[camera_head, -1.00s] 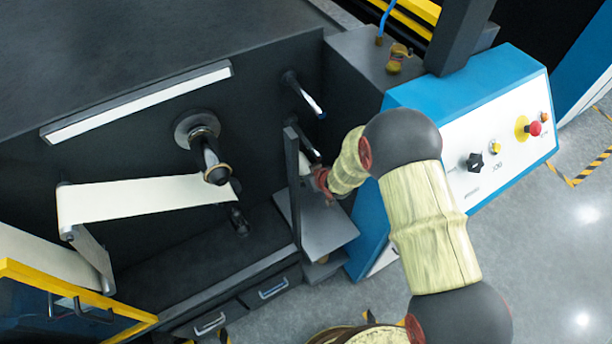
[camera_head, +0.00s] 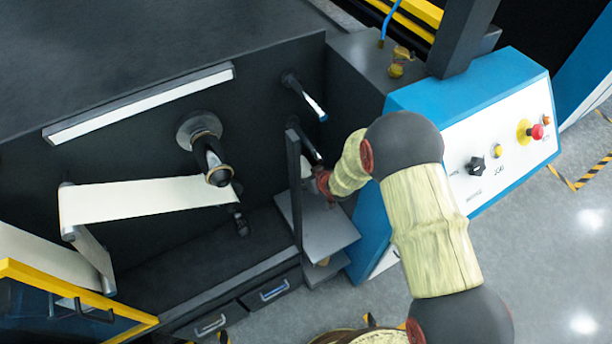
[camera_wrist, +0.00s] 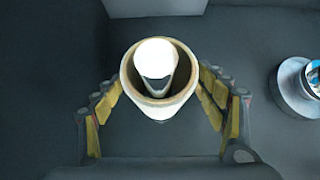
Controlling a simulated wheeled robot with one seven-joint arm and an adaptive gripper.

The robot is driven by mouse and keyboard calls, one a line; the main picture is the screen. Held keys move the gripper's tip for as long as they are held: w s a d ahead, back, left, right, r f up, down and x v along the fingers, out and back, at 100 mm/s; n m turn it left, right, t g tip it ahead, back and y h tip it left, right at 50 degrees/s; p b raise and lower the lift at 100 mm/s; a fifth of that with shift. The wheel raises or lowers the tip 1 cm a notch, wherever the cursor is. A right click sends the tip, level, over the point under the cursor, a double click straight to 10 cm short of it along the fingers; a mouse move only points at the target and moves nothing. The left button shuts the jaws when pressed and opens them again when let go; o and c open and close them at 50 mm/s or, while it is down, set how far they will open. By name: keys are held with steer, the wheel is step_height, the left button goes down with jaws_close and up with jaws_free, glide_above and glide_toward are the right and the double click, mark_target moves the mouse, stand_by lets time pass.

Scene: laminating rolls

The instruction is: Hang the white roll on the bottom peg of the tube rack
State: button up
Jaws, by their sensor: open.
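The white roll (camera_wrist: 131,78) shows end-on in the wrist view as a pale ring with a tan rim. A shiny, white-tipped peg (camera_wrist: 155,60) shows inside its opening. My gripper (camera_wrist: 157,88) is open, its yellow-padded fingers on either side of the roll. Whether either finger touches it is unclear. In the head view my gripper (camera_head: 323,183) is at the rack's lower peg (camera_head: 307,146), partly hidden by my arm and an upright grey plate. Only a small pale patch shows there, perhaps the roll. The upper peg (camera_head: 305,96) is bare.
The upright grey plate (camera_head: 294,185) and a grey shelf (camera_head: 325,232) stand close to my gripper. A blue control box (camera_head: 520,75) is on the right. A thick dark spindle (camera_head: 212,160) and a white web (camera_head: 145,202) are on the left.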

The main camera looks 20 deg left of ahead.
steer(key=v, duration=1.2)
steer(key=shift+d, duration=0.1)
